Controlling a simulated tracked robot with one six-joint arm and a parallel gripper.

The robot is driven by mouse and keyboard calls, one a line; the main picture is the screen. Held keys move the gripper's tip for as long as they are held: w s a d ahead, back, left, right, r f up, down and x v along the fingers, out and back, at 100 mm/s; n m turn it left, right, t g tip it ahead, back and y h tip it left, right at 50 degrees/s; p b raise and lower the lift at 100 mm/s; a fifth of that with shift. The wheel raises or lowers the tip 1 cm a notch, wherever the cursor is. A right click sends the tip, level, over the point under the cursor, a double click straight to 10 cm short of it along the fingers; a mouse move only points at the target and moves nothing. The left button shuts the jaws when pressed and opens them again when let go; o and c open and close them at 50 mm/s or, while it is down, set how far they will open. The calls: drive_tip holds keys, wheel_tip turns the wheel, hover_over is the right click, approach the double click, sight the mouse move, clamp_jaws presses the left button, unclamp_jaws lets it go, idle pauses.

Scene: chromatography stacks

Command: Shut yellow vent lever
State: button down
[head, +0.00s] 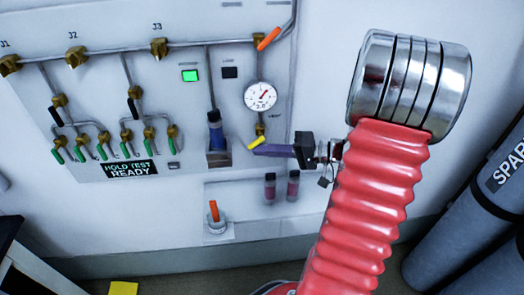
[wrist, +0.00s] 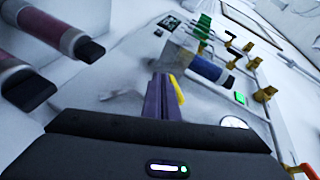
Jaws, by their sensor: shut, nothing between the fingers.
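The yellow vent lever (head: 254,142) is on the brass valve below the round gauge, near the "VENT" label. It slants down to the left from the valve. My gripper (head: 257,150) is shut and empty, its purple fingers pointing left just under the lever. Fingertips and lever look very close; I cannot tell whether they touch. In the wrist view the yellow lever (wrist: 177,90) shows right beside the shut purple fingers (wrist: 163,82), partly hidden by them.
A gauge (head: 260,96) and an orange lever (head: 268,39) are above. A capped column (head: 216,130) stands left of the fingers. Two dark vials (head: 270,187) are on a ledge below. Several green-handled valves are further left. Grey cylinders (head: 480,215) stand at the right.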

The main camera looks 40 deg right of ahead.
drive_tip(key=shift+f, duration=0.1)
idle(0.7)
drive_tip(key=shift+s+d+f, duration=0.2)
drive_tip(key=shift+d+f, duration=0.15)
drive_tip(key=shift+f, duration=0.1)
drive_tip(key=shift+s+d+f, duration=0.25)
drive_tip(key=shift+d+f, duration=0.2)
drive_tip(key=shift+f, duration=0.15)
drive_tip(key=shift+s+d+f, duration=0.2)
drive_tip(key=shift+d+f, duration=0.2)
drive_tip(key=shift+f, duration=0.15)
drive_tip(key=v, duration=1)
drive_tip(key=shift+f, duration=0.2)
